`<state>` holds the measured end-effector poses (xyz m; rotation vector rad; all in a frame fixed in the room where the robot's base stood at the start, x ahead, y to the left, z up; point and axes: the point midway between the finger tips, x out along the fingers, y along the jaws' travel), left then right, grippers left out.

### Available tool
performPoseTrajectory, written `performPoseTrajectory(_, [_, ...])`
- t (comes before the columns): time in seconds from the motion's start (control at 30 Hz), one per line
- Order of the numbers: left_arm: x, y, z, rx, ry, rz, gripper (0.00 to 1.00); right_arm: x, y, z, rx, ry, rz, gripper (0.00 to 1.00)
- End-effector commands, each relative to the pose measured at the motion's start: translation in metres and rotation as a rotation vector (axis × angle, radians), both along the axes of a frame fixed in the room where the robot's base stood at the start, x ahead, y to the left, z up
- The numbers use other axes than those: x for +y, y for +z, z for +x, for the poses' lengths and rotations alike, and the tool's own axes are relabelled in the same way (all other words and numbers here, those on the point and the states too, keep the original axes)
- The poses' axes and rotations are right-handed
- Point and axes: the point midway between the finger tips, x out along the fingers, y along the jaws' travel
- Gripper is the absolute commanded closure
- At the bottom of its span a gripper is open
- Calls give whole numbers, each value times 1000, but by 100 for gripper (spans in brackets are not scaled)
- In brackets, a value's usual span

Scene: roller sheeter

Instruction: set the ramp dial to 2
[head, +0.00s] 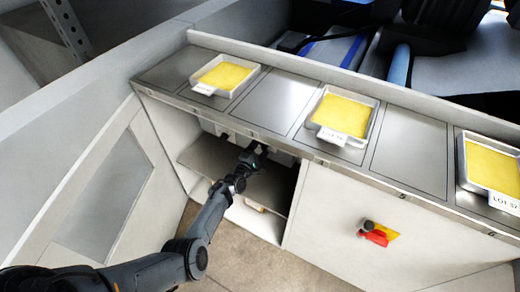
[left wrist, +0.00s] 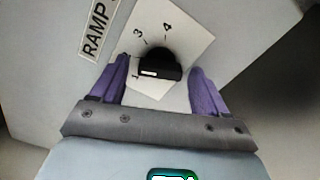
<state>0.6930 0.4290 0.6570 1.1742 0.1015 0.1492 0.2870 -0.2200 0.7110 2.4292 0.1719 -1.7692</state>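The ramp dial (left wrist: 160,66) is a black knob on a white plate marked with numerals, beside a RAMP label (left wrist: 95,32). The 3 and 4 are readable. The knob's white mark is at its left end, near a partly seen mark that looks like a 1. I cannot make out the 2. My left gripper (left wrist: 158,85) is open, its purple fingers on either side of the knob; I cannot tell whether they touch it. In the head view my left gripper (head: 250,158) reaches into the open cabinet bay, and the dial is not discernible. My right gripper is not in view.
The cabinet bay has a shelf (head: 200,160) beneath my left gripper, and the metal counter (head: 268,105) overhangs it. Trays of yellow material (head: 342,114) stand on the counter. A red and yellow switch (head: 377,233) sits on the front panel at right.

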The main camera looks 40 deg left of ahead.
Motion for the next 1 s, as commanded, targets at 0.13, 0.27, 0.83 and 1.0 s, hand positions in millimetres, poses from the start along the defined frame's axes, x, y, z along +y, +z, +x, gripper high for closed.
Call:
performPoseTrajectory(0.13, [0,0,0,-1,0,1,26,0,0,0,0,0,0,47])
performPoseTrajectory(0.27, [0,1,-1,-1,0,1,26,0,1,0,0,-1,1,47])
performPoseTrajectory(0.83, [-13,3,-77,1,1,1,26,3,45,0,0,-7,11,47])
performPoseTrajectory(1.0, [-17,2,-96,0,0,0,26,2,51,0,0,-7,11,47])
